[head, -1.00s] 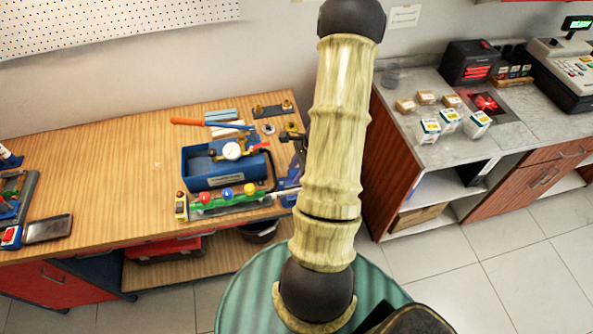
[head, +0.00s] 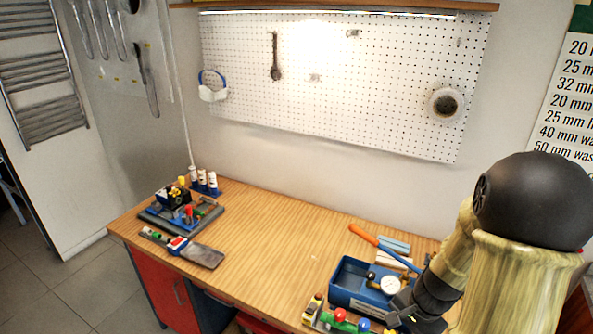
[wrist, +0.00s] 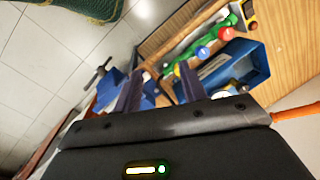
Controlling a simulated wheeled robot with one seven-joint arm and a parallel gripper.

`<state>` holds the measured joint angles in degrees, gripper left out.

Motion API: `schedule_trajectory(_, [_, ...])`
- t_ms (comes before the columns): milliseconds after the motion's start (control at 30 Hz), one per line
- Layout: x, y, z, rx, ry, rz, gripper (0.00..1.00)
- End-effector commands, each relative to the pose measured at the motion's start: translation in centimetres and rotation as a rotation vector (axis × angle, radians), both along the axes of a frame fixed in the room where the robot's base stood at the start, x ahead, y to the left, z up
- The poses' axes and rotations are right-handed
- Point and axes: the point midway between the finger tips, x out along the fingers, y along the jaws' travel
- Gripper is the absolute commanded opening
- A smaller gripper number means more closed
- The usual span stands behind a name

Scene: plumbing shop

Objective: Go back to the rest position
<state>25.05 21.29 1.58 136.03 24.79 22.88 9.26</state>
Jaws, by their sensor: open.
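My gripper (wrist: 160,85) shows in the wrist view as two dark fingers spread apart, with no object held between them. It hangs above the front edge of the wooden workbench, beside a blue tray. In the head view my arm fills the lower right and hides part of the bench's right end. The blue tray (head: 345,287) holds a round white gauge (head: 390,285); the tray also shows in the wrist view (wrist: 250,65). A green bar with coloured knobs (wrist: 205,38) lies next to the tray.
The wooden workbench (head: 265,240) is clear in its middle. A grey and blue fixture (head: 180,218) and a flat grey tool (head: 203,256) stand at its left. An orange-handled tool (head: 363,235) lies behind the tray. A white pegboard (head: 340,90) hangs above.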

Motion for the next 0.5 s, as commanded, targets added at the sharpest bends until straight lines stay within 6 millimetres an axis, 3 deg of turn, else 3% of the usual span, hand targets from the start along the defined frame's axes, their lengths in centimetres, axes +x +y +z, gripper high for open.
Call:
schedule_trajectory(100, [-0.6, 3.6, 0.3, -0.085, -0.052, 0.280, 0.42])
schedule_trajectory(300, [-2.4, 8.3, 1.3, -0.222, -0.144, 0.718, 0.42])
schedule_trajectory(500, [-3.5, 10.3, 1.9, -0.291, -0.194, 0.939, 0.42])
